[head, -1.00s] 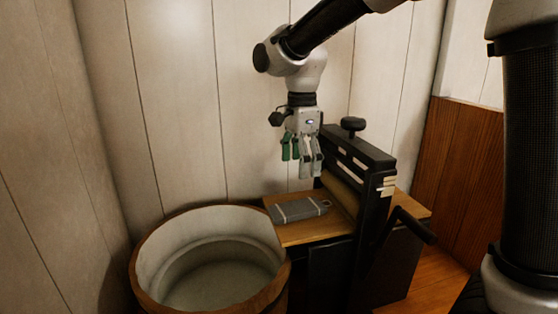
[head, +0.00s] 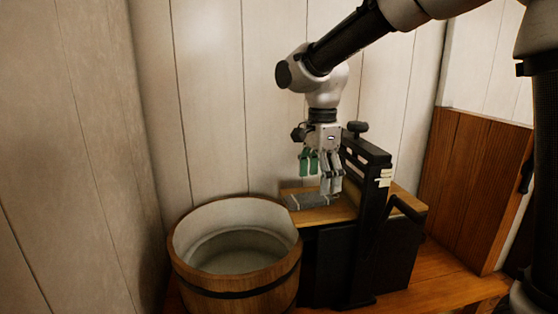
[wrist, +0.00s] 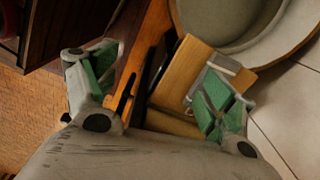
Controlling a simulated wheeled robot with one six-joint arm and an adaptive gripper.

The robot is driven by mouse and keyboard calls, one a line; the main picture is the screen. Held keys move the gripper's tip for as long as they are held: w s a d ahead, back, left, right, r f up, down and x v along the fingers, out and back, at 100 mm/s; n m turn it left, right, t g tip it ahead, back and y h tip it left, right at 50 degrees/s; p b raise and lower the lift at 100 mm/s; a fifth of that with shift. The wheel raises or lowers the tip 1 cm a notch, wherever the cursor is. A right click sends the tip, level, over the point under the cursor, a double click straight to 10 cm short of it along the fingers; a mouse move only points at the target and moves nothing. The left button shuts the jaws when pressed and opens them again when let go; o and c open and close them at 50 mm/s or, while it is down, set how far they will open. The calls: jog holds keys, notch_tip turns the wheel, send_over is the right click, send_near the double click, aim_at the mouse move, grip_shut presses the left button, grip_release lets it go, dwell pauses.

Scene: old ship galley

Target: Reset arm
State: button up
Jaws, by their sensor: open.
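My gripper (head: 320,183) hangs fingers down from my arm in the head view, in front of the white wall. Its green-padded fingers are spread, with nothing between them. A grey folded bundle (head: 311,201) with a pale band lies on the wooden board (head: 330,215) of a dark roller press. The fingertips overlap the bundle's right end in the picture; I cannot tell the gap. In the wrist view my open gripper (wrist: 150,90) shows both fingers apart, with one partly hiding the bundle and the board (wrist: 184,72).
A round wooden tub (head: 236,282) stands left of the press (head: 368,190), close to the board. The press has a top knob (head: 357,127) and a side crank (head: 408,208). White plank walls close in behind and left; a brown wood panel (head: 478,185) is at right.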

jog(key=s+d+r+n+t, duration=0.1)
jog(key=s+d+n+t, duration=0.1)
jog(key=s+d+n, duration=0.5)
jog(key=s+d+r+n+t, duration=0.1)
jog(key=s+d+n, duration=0.5)
jog(key=s+d, duration=0.8)
jog(key=d+t, duration=0.1)
jog(key=d, duration=0.5)
jog(key=shift+r+n, duration=0.2)
jog(key=shift+n, duration=0.2)
